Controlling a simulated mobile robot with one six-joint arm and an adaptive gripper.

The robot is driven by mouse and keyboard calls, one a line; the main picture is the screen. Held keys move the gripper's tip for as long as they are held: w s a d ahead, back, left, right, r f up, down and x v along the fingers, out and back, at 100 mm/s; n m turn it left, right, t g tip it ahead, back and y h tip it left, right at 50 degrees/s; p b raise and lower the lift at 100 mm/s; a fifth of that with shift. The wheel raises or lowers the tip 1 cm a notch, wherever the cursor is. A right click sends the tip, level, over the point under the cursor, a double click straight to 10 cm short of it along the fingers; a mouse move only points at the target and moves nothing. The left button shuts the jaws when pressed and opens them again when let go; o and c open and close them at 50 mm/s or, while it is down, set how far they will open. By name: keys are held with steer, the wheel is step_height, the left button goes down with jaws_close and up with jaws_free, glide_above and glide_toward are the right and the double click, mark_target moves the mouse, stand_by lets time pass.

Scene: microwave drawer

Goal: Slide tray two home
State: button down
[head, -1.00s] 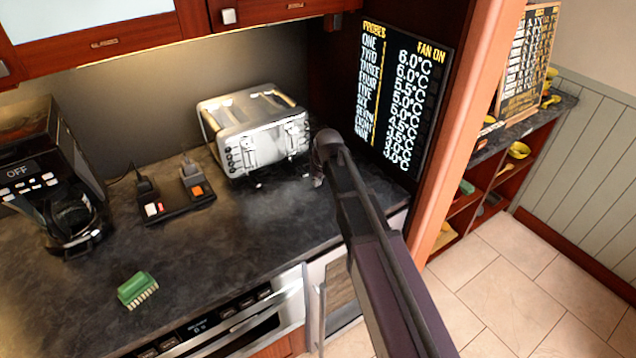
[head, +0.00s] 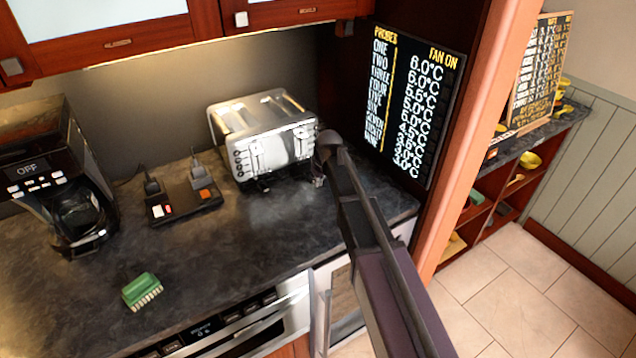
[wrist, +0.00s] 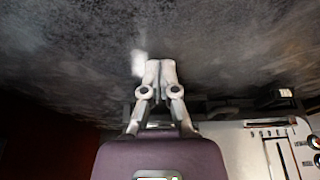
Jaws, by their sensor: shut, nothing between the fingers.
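My gripper (head: 319,181) is at the right front corner of the silver toaster (head: 268,140) on the dark counter. In the wrist view my gripper (wrist: 155,64) has its two pale fingers together, with nothing between them, in front of the dark stone surface. The toaster's white side (wrist: 262,150) with its slots and knobs shows at the lower right there. I cannot tell whether the fingertips touch the toaster. No tray marked two can be made out; the toaster's low front edge is dark and small, and my arm covers part of the counter.
A black coffee maker (head: 58,180) stands at the left. A black switch box (head: 183,203) with plugs is left of the toaster. A green brush (head: 142,290) lies at the front. A probe board (head: 412,100) hangs at the right. The middle counter is clear.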

mark_target(313, 176)
steer(key=w+a, duration=0.1)
steer(key=w, duration=0.1)
steer(key=w+a, duration=0.1)
steer(key=w, duration=0.1)
steer(key=shift+a, duration=0.35)
steer(key=shift+s+d, duration=0.1)
steer(key=shift+s, duration=0.05)
steer(key=shift+s+d, duration=0.35)
steer(key=shift+s, duration=0.2)
steer(key=shift+s+d, duration=0.65)
steer(key=shift+s, duration=0.35)
steer(key=shift+p+v, duration=0.75)
steer(key=shift+v, duration=0.2)
steer(key=p+v, duration=0.8)
steer(key=shift+s, duration=0.1)
